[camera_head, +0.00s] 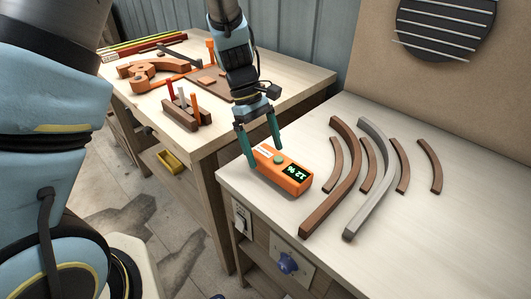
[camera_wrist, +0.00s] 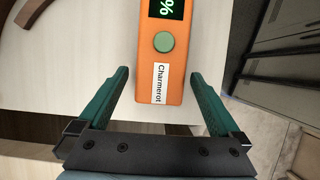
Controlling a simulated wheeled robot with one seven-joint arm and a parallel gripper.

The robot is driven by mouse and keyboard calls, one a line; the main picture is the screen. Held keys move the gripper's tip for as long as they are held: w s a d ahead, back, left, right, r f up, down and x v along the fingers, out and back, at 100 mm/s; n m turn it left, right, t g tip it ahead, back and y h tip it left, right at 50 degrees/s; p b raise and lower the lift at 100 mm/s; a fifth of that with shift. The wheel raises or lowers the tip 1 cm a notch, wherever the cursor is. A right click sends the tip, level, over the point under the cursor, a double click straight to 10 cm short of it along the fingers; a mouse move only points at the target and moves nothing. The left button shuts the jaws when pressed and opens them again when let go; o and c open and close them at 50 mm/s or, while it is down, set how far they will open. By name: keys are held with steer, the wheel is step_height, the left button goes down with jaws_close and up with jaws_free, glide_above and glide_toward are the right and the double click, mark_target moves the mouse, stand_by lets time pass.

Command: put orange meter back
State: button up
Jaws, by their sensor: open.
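The orange meter (camera_head: 281,171) lies on the near left corner of the right-hand bench, its lit display reading "12 %" beside a green button. The wrist view shows the meter (camera_wrist: 163,85) with its button and a white "Charmerot" label facing the camera. My gripper (camera_head: 262,164) is open at the labelled end of the meter. In the wrist view, the green fingers of my gripper (camera_wrist: 160,75) stand on either side of that end, with a gap on both sides. Whether the fingertips reach down beside its walls is hard to tell.
Brown curved strips (camera_head: 333,185) and a grey curved strip (camera_head: 373,185) lie right of the meter. The left-hand bench (camera_head: 225,128) holds a tool block (camera_head: 185,117), orange clamp-like parts (camera_head: 150,70) and a brown board. A yellow bin (camera_head: 170,162) sits on its shelf.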

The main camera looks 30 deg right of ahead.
steer(key=v, duration=1.1)
steer(key=w+a+f+m+t, duration=0.1)
steer(key=w+a+m+t, duration=0.1)
steer(key=a, duration=1.4)
steer(key=w+a+f+m+t+y, duration=0.1)
steer(key=a+t, duration=0.3)
steer(key=a, duration=1.2)
steer(key=shift+w+a+m+b, duration=0.35)
steer(key=shift+w+a+m, duration=0.05)
steer(key=shift+m, duration=0.2)
